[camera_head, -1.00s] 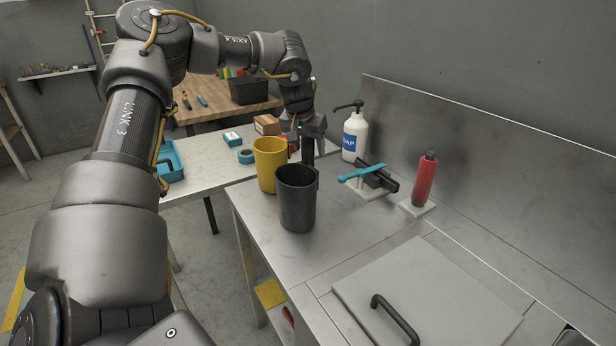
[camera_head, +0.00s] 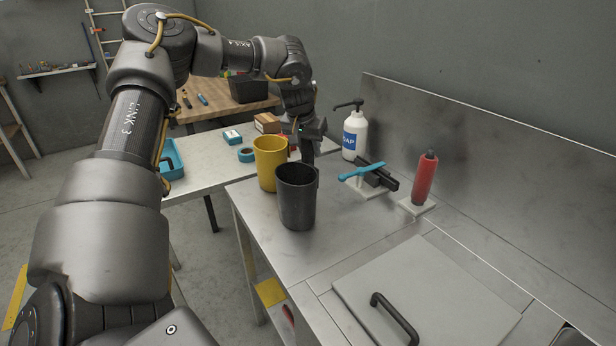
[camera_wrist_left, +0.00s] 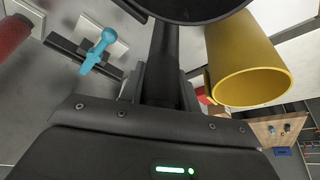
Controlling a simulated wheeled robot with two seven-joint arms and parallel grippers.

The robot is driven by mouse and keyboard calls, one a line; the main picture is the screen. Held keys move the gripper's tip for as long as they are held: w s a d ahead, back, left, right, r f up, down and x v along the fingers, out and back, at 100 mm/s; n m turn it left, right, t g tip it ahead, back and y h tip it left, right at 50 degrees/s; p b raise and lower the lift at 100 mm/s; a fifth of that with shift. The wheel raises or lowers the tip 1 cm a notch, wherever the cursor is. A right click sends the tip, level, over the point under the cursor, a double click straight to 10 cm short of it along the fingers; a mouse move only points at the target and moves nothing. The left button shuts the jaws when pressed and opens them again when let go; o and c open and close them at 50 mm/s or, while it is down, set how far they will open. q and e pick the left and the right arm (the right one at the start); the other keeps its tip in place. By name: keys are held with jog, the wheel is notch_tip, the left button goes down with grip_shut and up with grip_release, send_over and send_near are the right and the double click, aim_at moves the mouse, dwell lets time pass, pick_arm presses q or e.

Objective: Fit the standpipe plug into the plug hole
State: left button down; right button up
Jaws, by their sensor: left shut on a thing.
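My left gripper (camera_head: 308,147) points down behind the black mug (camera_head: 297,200) on the steel counter. In the left wrist view the jaws are shut around a dark upright bar (camera_wrist_left: 164,65) that runs to the mug's rim (camera_wrist_left: 190,12); it looks like the mug's handle. I cannot tell whether the mug touches the counter. A red cylinder with a dark top (camera_head: 424,180) stands on a small white plate to the right. I cannot tell which thing is the standpipe plug. No plug hole shows. My right gripper is not in view.
A yellow mug (camera_head: 267,165) stands close beside the black one. A grey panel (camera_head: 440,300) with a black handle (camera_head: 393,318) lies in front. Bare counter lies between.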

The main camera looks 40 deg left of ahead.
pick_arm(q)
jog(key=shift+r, duration=0.1)
notch_tip(320, 180, up, 10)
jog(key=shift+f+b, duration=0.1)
jog(key=shift+b, duration=0.45)
